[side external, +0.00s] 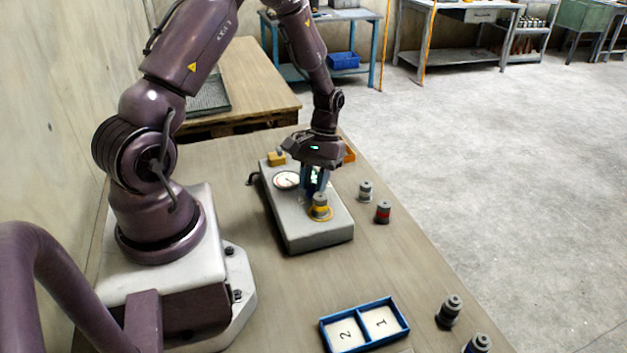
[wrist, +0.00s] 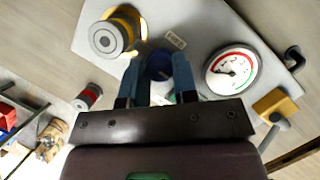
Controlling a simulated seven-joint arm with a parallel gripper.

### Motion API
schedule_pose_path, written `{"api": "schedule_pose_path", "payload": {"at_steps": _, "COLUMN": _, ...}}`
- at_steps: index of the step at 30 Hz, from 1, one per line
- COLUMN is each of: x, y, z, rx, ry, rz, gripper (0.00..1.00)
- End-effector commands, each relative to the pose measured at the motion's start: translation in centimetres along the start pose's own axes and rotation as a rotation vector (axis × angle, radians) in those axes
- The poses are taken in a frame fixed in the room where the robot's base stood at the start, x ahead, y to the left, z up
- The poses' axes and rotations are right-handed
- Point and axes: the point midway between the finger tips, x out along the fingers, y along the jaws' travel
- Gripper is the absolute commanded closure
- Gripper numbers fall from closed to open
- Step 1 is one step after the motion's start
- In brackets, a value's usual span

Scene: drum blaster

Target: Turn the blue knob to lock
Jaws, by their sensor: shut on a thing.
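The blue knob (wrist: 159,64) sits on the grey panel box (side external: 315,236). My gripper (wrist: 157,70) points down at the box and is shut on the blue knob, with one finger on each side of it. In the side external view my gripper (side external: 315,180) hides most of the knob. A small label (wrist: 175,40) lies beside the knob on the panel; its text is too small to read. A round dial gauge (wrist: 232,70) with a red and green scale is to the right of the knob in the wrist view.
A grey knob with a yellow ring (side external: 320,206) stands on the box close to my gripper. A yellow part (side external: 277,158) is at the box's far end. Grey (side external: 365,191) and red-banded (side external: 383,212) cylinders stand to the right. A blue tray (side external: 365,325) marked 1 and 2 lies in front.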

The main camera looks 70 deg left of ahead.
Motion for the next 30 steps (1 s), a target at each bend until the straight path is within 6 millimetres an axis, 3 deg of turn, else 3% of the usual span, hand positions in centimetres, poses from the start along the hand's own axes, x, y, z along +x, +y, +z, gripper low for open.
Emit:
{"api": "schedule_pose_path", "payload": {"at_steps": 12, "x": -0.1, "y": 0.0, "z": -0.1, "rx": 0.011, "ry": 0.005, "rz": -0.003, "gripper": 0.97}}
{"api": "schedule_pose_path", "payload": {"at_steps": 13, "x": -0.1, "y": 0.0, "z": -0.1, "rx": 0.011, "ry": 0.005, "rz": -0.003, "gripper": 0.71}}
{"api": "schedule_pose_path", "payload": {"at_steps": 16, "x": -0.1, "y": 0.0, "z": -0.1, "rx": 0.010, "ry": 0.005, "rz": -0.003, "gripper": 0.48}}
{"api": "schedule_pose_path", "payload": {"at_steps": 25, "x": -0.2, "y": 0.0, "z": -0.1, "rx": 0.009, "ry": 0.002, "rz": -0.003, "gripper": 0.48}}
{"api": "schedule_pose_path", "payload": {"at_steps": 30, "x": -2.0, "y": 0.0, "z": -0.1, "rx": 0.009, "ry": 0.007, "rz": -0.003, "gripper": 0.48}}
